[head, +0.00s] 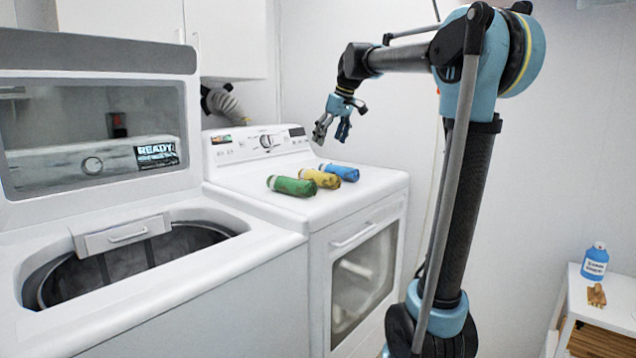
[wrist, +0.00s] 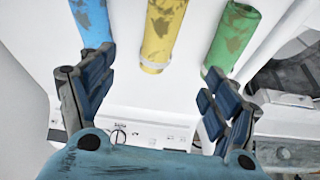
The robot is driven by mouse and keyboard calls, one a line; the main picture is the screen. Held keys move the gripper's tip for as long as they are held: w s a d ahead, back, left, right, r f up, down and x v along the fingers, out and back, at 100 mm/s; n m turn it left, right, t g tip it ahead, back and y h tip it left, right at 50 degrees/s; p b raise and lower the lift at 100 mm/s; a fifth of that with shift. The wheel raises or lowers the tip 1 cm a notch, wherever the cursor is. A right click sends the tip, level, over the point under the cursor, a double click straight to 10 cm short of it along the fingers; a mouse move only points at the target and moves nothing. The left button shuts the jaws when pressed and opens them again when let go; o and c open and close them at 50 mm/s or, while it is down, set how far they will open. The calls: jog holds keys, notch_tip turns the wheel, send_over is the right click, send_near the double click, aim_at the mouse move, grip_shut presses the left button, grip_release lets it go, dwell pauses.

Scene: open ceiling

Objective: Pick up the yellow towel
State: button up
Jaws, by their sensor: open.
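The yellow towel (head: 320,179) is a rolled cylinder lying on the white dryer top (head: 240,180), between a green roll (head: 291,186) and a blue roll (head: 340,172). My gripper (head: 331,135) is open and empty, above and behind the rolls in the head view. In the wrist view the yellow towel (wrist: 162,32) shows ahead of the gap between the open fingers of my gripper (wrist: 160,88). The blue roll (wrist: 92,22) is at the left finger side and the green roll (wrist: 232,38) is at the right finger side. The yellow towel is apart from the fingers.
The dryer's control panel (head: 262,143) rises behind the rolls. A washer (head: 190,262) with its lid (head: 95,120) raised stands to the left. A white side table (head: 612,312) at the right holds a blue bottle (head: 595,262). The dryer top around the rolls is mostly clear.

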aim_at(319, 177)
jog(key=x, duration=1.6)
jog(key=shift+d+f, duration=0.2)
jog(key=shift+f, duration=0.15)
jog(key=shift+s, duration=0.1)
jog(key=c, duration=1.2)
